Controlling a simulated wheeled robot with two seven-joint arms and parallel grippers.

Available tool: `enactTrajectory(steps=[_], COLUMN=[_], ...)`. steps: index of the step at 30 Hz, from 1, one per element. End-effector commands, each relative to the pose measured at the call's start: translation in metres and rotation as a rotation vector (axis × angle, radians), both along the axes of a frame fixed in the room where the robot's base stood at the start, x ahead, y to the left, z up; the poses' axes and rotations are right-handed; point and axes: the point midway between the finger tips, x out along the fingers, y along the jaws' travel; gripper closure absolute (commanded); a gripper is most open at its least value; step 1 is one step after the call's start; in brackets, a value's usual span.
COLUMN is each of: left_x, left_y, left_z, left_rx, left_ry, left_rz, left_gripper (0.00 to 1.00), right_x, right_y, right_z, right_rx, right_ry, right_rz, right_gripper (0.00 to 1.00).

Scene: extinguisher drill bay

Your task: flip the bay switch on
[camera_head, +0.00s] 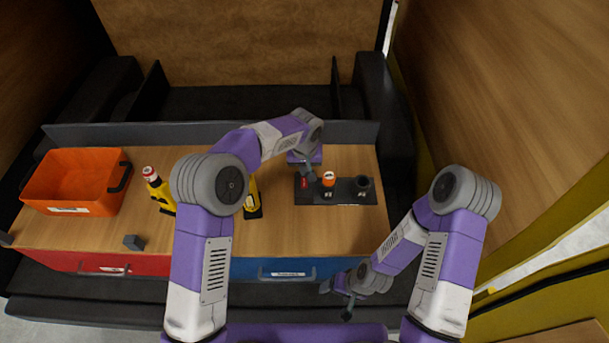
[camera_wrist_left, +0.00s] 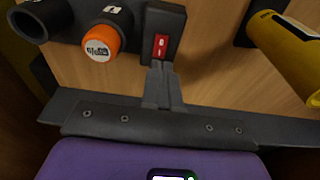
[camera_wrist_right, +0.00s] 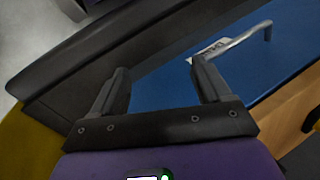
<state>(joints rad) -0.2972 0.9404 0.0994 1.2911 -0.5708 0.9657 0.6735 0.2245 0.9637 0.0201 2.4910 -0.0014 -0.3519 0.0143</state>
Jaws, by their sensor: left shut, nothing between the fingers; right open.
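The bay switch is a small red rocker (camera_head: 304,183) at the left end of a dark panel (camera_head: 340,198) on the wooden bench. It also shows in the left wrist view (camera_wrist_left: 161,46). My left gripper (camera_head: 308,172) is shut and empty, right by the switch. In the left wrist view its closed fingertips (camera_wrist_left: 160,66) lie just below the red rocker; I cannot tell whether they touch it. Which way the rocker is tipped is too small to tell. My right gripper (camera_head: 335,298) is open and empty in front of the blue drawer; its spread fingers show in the right wrist view (camera_wrist_right: 158,78).
An orange-capped part (camera_head: 328,178) and a dark round holder (camera_head: 363,184) sit on the panel beside the switch. An orange bin (camera_head: 70,185) is at the far left. A blue drawer (camera_head: 275,270) is at the front.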

Motion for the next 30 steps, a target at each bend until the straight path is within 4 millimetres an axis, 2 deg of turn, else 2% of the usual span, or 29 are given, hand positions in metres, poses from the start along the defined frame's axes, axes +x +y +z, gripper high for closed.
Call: enactTrajectory(steps=[6,12,25,30], left_x=[-0.007,-0.01,-0.011,-0.011], left_y=[0.0,0.0,0.0,-0.001], left_z=[0.044,0.065,0.068,0.063], left_rx=[0.0,0.0,0.001,0.009], left_ry=[-0.002,-0.001,-0.001,-0.019], left_rz=[0.0,0.0,-0.001,-0.004], left_gripper=[1.0,1.0,1.0,1.0], right_x=[0.0,0.0,0.0,0.0], right_y=[0.0,0.0,0.0,0.0], right_z=[-0.007,-0.007,-0.008,-0.024], right_rx=[0.0,0.0,0.0,0.0], right_ry=[0.0,0.0,0.0,0.0], right_rz=[-0.001,-0.001,-0.001,-0.001], right_gripper=[0.23,0.23,0.23,0.23])
